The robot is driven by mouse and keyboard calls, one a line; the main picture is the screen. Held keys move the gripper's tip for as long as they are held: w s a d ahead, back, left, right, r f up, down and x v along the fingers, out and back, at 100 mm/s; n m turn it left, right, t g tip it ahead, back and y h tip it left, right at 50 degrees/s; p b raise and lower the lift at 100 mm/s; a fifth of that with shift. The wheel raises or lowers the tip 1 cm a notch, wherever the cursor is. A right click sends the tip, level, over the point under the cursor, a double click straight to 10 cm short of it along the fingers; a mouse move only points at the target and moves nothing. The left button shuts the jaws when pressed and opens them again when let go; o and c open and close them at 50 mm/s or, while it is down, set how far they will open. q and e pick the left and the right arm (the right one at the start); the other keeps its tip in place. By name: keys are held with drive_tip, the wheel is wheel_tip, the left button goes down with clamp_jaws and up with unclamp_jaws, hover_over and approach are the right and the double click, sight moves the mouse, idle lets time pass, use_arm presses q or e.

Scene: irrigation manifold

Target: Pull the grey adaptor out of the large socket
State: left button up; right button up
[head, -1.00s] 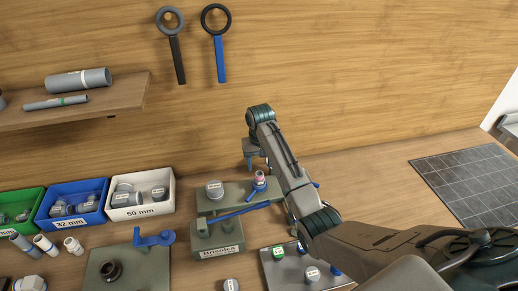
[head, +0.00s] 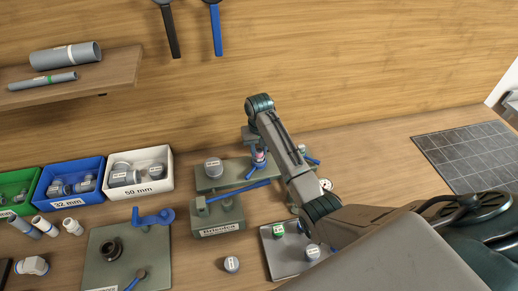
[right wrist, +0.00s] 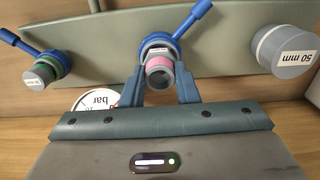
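A grey open-ended piece with a pink band (right wrist: 160,68) sits in a blue collar with a lever (right wrist: 158,42) on the grey-green manifold; I take it for the adaptor. It also shows small in the head view (head: 260,157). My right gripper (right wrist: 160,84) has one blue finger on each side of the piece. A narrow gap seems to show at each finger, so it looks open; contact cannot be told. In the head view the right gripper (head: 258,150) is mostly hidden by its own arm. My left gripper is not in view.
A grey 50 mm cap (right wrist: 285,52) is to the right on the manifold. A green-banded fitting with a blue lever (right wrist: 45,66) is to the left, near a round gauge (right wrist: 95,99). A front block with a blue lever (head: 218,215) and labelled bins (head: 145,186) stand nearby.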

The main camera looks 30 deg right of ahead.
sight(259, 150)
clamp_jaws()
drive_tip(key=shift+r, duration=0.95)
drive_tip(key=shift+r, duration=0.25)
drive_tip(key=shift+r, duration=0.65)
drive_tip(key=shift+r, duration=0.45)
drive_tip(key=shift+r, duration=0.7)
